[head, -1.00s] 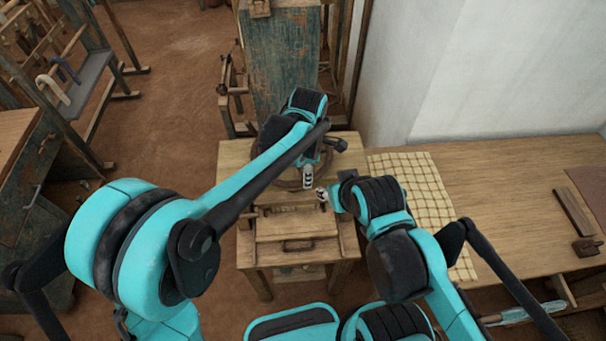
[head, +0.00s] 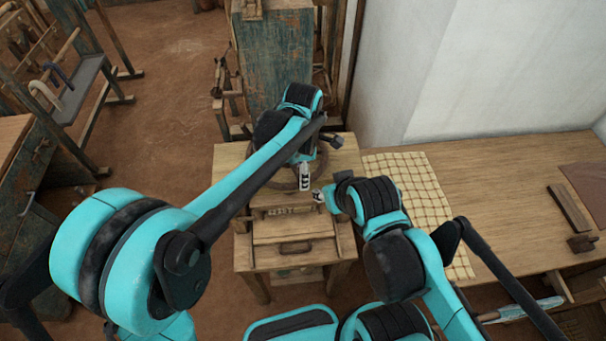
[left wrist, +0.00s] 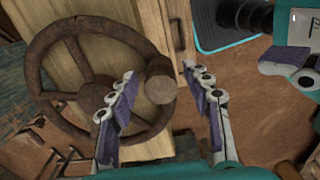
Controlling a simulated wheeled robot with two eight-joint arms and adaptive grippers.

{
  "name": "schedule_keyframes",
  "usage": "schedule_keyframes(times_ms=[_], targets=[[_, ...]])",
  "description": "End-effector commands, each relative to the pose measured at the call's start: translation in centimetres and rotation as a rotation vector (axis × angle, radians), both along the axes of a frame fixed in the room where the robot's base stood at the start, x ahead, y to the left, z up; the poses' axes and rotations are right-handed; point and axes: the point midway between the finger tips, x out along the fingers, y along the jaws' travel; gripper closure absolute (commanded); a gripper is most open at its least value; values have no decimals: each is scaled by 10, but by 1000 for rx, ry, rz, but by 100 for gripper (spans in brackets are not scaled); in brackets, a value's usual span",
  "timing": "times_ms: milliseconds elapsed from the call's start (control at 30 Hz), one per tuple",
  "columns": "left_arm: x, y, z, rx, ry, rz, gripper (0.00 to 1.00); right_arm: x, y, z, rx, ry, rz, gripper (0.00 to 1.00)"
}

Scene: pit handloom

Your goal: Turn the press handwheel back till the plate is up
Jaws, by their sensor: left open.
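The press handwheel (left wrist: 48,88) is a dark brown spoked wheel filling the left of the left wrist view. A round knob (left wrist: 160,88) stands up from its rim. My left gripper (left wrist: 165,92) is open, with purple-padded fingers to either side of the knob and not visibly closed on it. In the head view the wheel is mostly hidden behind my left arm, and my left gripper (head: 305,177) hangs over its right part. My right gripper (head: 320,195) is close by, nearer the press front; its opening is unclear. I cannot make out the press plate.
The wheel sits on a wooden stand (head: 228,165) with a handled front panel (head: 296,262). A table (head: 500,190) with a checked cloth (head: 408,180) stands at right, against a white wall. A worn green cabinet (head: 275,65) is behind. Brown floor is open at left.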

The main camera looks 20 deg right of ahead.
Motion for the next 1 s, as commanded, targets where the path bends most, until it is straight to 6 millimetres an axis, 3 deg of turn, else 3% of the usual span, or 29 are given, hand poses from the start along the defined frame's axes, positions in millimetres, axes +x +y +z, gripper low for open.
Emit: schedule_keyframes(times_ms=[300, 500, 1000], targets=[[0, 0, 69, 0, 0, 0, 50, 0, 0, 0, 0, 0, 0, 60], [0, 0, 97, 0, 0, -1, 50, 0, 0, 0, 0, 0, 0, 60], [0, -1, 104, 0, 0, 0, 50, 0, 0, 0, 0, 0, 0, 60]])
